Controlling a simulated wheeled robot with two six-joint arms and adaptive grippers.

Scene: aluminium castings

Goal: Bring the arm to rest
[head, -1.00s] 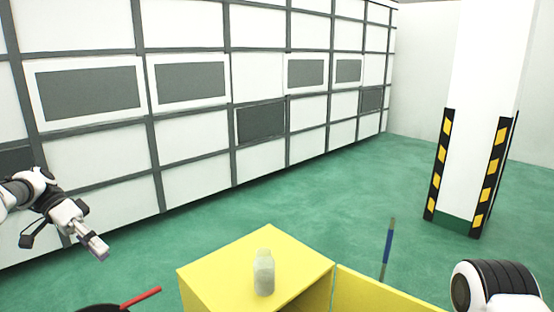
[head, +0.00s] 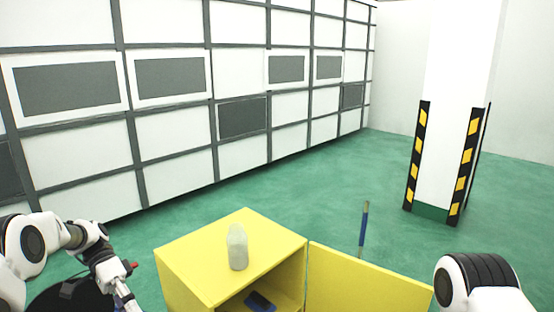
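My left arm comes in at the lower left of the head view. Its gripper (head: 128,299) points down, left of the yellow cabinet (head: 190,271), and is cut by the bottom edge. Its fingertips are too small and cropped to tell open from shut. I see nothing clearly held in it. At the lower right only a white and black joint of my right arm (head: 472,284) shows. The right gripper is out of view.
A pale bottle (head: 237,247) stands upright on the cabinet. The cabinet's door (head: 370,281) is open, with a dark blue item (head: 260,301) inside. A blue rod (head: 363,229) rises behind the door. A striped pillar (head: 447,150) stands right. Green floor beyond is clear.

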